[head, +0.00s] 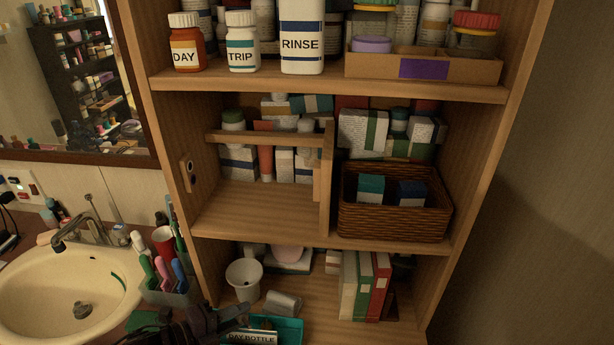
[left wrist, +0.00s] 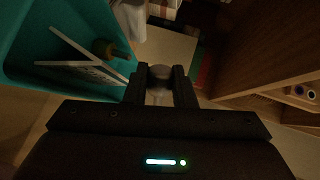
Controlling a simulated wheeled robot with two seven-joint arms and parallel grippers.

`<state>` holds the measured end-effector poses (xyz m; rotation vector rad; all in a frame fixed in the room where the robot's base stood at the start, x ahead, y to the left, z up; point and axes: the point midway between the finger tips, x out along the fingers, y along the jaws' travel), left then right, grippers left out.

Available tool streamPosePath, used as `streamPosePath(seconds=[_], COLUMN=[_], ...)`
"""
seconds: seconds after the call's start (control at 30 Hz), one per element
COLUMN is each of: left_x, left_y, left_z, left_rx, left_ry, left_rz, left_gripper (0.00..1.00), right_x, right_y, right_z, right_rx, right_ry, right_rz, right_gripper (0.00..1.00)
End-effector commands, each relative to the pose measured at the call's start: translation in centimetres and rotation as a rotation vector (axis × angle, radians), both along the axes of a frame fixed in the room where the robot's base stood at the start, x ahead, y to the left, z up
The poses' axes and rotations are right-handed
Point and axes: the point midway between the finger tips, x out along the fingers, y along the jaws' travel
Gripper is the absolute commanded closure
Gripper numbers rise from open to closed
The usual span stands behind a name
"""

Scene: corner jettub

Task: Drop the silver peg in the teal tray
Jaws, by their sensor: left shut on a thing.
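My left gripper (head: 243,314) reaches in low at the bottom shelf, at the back left edge of the teal tray (head: 291,327). In the left wrist view its fingers (left wrist: 160,88) are shut on a small grey, round-ended piece, the silver peg (left wrist: 160,72). The peg cannot be made out in the head view. In the left wrist view the teal tray (left wrist: 28,72) lies left of the fingers, with white cards (left wrist: 85,68) and a small dark green and brown object (left wrist: 110,48) inside. A label (head: 252,338) reading "DAY BOTTLE" shows at the tray's front. My right gripper is out of view.
A grey cylinder (head: 283,303) lies just behind the tray, and a white cup (head: 243,280) stands behind it. Several books (head: 364,285) stand to the right. The cabinet side wall and the middle shelf enclose the space. A sink (head: 70,290) is at the left.

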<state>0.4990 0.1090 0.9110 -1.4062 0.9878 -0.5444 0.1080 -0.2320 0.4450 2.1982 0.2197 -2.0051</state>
Motion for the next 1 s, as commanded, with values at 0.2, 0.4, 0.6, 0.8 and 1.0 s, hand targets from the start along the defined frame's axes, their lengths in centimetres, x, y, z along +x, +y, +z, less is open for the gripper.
streamPosePath(seconds=[0.2,0.4,0.6,0.8,1.0], left_x=[0.0,0.0,0.0,0.0,0.0], left_y=[0.0,0.0,0.0,0.1,0.0], left_z=[0.0,0.0,0.6,4.0,9.0], left_rx=[0.000,0.000,0.001,0.002,0.002], left_ry=[0.000,0.000,-0.002,-0.005,-0.008], left_rz=[0.000,0.000,0.000,-0.001,-0.003], left_gripper=[0.52,0.52,0.52,0.52,0.52], right_x=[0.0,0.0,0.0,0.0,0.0], right_y=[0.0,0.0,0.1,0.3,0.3], right_z=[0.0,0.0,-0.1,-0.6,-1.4], right_rx=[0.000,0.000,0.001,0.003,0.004], right_ry=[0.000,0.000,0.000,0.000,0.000], right_rz=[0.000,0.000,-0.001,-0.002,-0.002], right_gripper=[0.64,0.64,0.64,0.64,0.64])
